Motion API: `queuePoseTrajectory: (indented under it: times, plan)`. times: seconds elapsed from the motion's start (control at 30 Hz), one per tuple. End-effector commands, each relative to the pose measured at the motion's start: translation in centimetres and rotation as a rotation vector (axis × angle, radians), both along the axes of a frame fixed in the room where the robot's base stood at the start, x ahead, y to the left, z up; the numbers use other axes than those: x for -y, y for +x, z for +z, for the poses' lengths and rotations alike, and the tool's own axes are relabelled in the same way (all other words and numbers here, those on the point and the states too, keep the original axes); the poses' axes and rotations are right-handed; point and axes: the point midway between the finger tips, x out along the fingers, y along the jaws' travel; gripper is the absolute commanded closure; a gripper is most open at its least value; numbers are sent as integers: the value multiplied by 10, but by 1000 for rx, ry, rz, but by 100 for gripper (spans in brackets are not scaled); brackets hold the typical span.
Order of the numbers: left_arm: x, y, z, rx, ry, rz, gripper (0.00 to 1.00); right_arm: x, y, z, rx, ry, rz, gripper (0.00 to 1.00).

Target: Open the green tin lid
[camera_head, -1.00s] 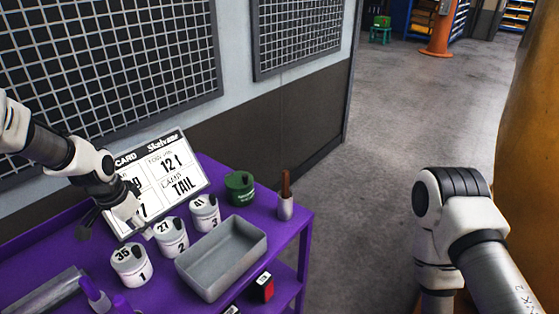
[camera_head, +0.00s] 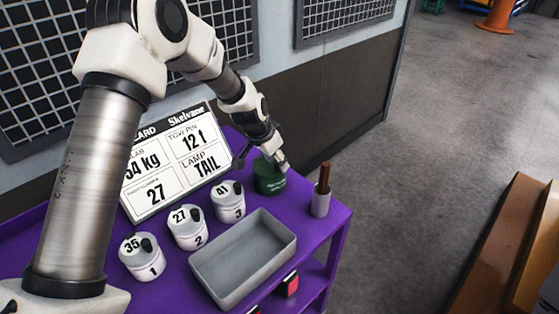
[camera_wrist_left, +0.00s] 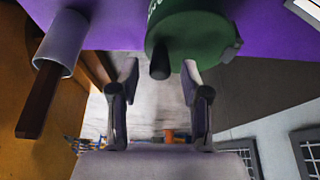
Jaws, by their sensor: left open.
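The green tin (camera_head: 268,180) stands at the back right of the purple table, just right of the white card, partly hidden by my left gripper (camera_head: 279,163). In the left wrist view the green tin (camera_wrist_left: 195,38) fills the top middle, and its lid appears closed. A dark knob (camera_wrist_left: 160,62) sticks out from it. My left gripper's two fingers (camera_wrist_left: 160,74) are apart, one on each side of the knob, with nothing clamped between them. Whether a finger touches the tin, I cannot tell. My right gripper is out of view.
White tins numbered 1 (camera_head: 142,262), 2 (camera_head: 187,231) and 3 (camera_head: 229,205) stand in a row before the card (camera_head: 180,160). A grey tray (camera_head: 285,249) lies in front. A cup with a brown stick (camera_head: 320,203) stands right of the green tin.

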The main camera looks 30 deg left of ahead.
Motion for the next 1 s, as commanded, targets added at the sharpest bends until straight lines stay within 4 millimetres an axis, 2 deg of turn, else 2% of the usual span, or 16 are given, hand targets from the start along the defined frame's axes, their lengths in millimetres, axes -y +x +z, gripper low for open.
queuePoseTrajectory:
  times: [0.1,0.33,0.37,0.4,0.47,0.5,0.77,1.0]
  plan:
    - [2,4,-11,0,1,0,53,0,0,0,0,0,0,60]
    - [2,5,-13,1,1,-1,53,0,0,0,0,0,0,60]
    - [2,5,-13,1,1,-1,60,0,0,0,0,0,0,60]
    - [2,5,-13,1,1,-1,74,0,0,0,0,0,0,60]
    - [2,5,-12,1,1,-1,96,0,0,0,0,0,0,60]
    - [2,5,-12,1,0,-1,100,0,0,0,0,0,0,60]
    - [1,5,-13,0,-4,-1,100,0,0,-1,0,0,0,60]
    - [-1,6,-10,-16,-58,2,100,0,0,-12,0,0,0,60]
